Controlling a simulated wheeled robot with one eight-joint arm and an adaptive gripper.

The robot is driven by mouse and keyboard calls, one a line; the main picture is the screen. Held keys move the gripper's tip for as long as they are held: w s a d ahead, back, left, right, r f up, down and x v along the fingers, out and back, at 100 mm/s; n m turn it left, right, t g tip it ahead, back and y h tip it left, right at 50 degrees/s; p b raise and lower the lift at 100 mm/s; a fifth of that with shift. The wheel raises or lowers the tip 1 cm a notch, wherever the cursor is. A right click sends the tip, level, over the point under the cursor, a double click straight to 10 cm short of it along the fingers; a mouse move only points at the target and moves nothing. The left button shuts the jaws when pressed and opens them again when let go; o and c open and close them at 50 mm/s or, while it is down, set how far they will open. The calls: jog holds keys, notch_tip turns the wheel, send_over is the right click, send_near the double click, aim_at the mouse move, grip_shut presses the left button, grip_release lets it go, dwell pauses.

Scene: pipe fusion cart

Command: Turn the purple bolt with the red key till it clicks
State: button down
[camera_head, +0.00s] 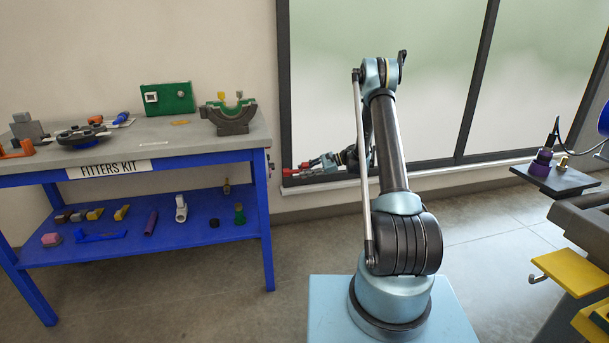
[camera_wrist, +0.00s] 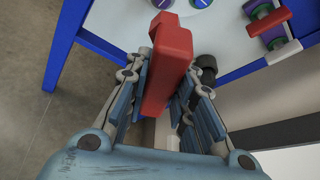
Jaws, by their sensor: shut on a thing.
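My gripper (camera_wrist: 170,95) is shut on the red key (camera_wrist: 167,65), which stands up between its fingers in the wrist view. A purple piece (camera_wrist: 262,11) with red and green parts lies at the upper right. I cannot tell which is the purple bolt. The key appears apart from them.
The wrist view shows a pale tabletop (camera_wrist: 225,40) with a blue frame and a dark round part (camera_wrist: 206,62) beside the key. In the head view, a workbench (camera_head: 200,138) stands left, and a dark plate (camera_head: 566,180) with a purple fitting (camera_head: 541,163) is at right.

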aim_at(294, 171)
jog(key=shift+s+a+f+n+g, duration=0.15)
jog(key=shift+a+f+n+g, duration=0.1)
jog(key=shift+n+g, duration=0.15)
jog(key=shift+d, duration=0.1)
jog(key=shift+s+a, duration=0.3)
jog(key=shift+a, duration=0.75)
jog(key=shift+s+a, duration=0.25)
jog(key=shift+a, duration=0.75)
jog(key=shift+s+a, duration=0.3)
jog(key=shift+a, duration=0.75)
jog(key=shift+s+a, duration=0.1)
jog(key=shift+a, duration=0.2)
jog(key=shift+m+g+h, duration=0.3)
jog(key=shift+m+g, duration=0.4)
jog(key=shift+m, duration=0.3)
